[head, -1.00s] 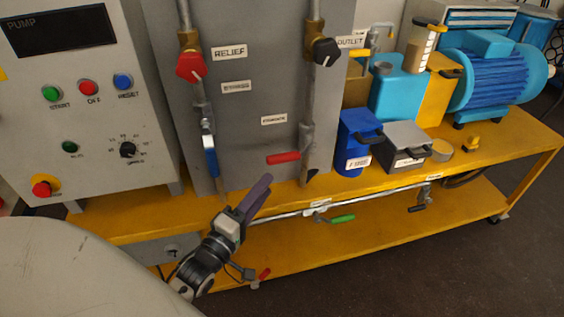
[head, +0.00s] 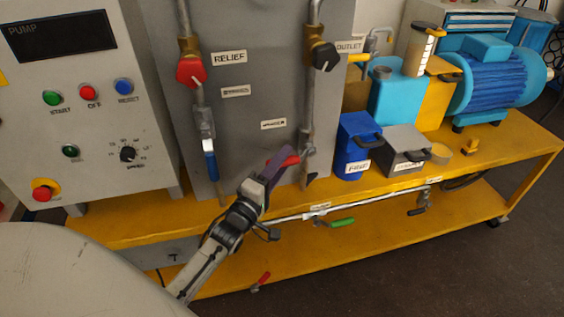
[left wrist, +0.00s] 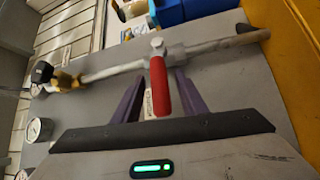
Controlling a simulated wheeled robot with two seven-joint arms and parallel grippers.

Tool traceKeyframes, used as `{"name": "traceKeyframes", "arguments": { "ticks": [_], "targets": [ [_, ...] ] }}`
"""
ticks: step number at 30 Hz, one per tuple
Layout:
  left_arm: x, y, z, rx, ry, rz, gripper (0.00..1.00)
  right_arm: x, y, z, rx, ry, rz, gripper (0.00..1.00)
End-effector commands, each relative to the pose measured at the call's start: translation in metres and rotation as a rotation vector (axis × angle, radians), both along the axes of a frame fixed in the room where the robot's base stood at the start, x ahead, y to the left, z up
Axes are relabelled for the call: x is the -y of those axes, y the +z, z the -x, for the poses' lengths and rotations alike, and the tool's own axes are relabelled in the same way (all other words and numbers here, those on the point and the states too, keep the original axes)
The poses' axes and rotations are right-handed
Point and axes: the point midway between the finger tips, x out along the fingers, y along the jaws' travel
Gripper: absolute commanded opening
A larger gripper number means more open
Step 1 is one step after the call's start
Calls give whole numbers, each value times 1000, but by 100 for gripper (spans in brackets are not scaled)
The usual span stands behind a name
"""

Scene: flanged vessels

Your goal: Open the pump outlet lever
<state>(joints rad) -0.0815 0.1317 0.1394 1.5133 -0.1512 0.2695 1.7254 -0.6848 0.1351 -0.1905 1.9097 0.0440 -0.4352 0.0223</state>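A red lever (head: 290,161) sits on the right-hand vertical pipe (head: 308,112) of the grey panel and points left, across the pipe. In the left wrist view the red lever (left wrist: 160,88) stands roughly square to the pipe (left wrist: 195,48). My left gripper (head: 284,154) is at this lever, partly hiding it in the head view. In the left wrist view its purple fingers (left wrist: 158,76) are apart, one on each side of the lever, with gaps showing. The label next to the lever is too small to read. My right gripper is not in view.
A black knob (head: 325,56) is higher on the same pipe, near the OUTLET label (head: 349,46). A red knob (head: 191,71) and blue lever (head: 210,163) are on the left pipe. A blue box (head: 357,145) stands right of the lever. A green lever (head: 342,222) is below.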

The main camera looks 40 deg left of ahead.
Motion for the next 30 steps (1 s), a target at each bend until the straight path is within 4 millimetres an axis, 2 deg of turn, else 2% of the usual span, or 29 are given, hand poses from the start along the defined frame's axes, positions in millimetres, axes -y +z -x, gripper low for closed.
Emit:
{"name": "traceKeyframes", "arguments": {
  "ticks": [3,10,20,23,30],
  "targets": [
    [0,0,0,0,0,0,39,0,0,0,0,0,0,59],
    [0,0,0,0,0,0,0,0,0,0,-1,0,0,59],
    [1,-4,0,11,-1,11,0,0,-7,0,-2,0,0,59],
    [3,-9,-1,32,-5,30,0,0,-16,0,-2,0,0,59],
    [8,-28,-5,141,-11,124,0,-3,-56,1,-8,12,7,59]
  ]
}}
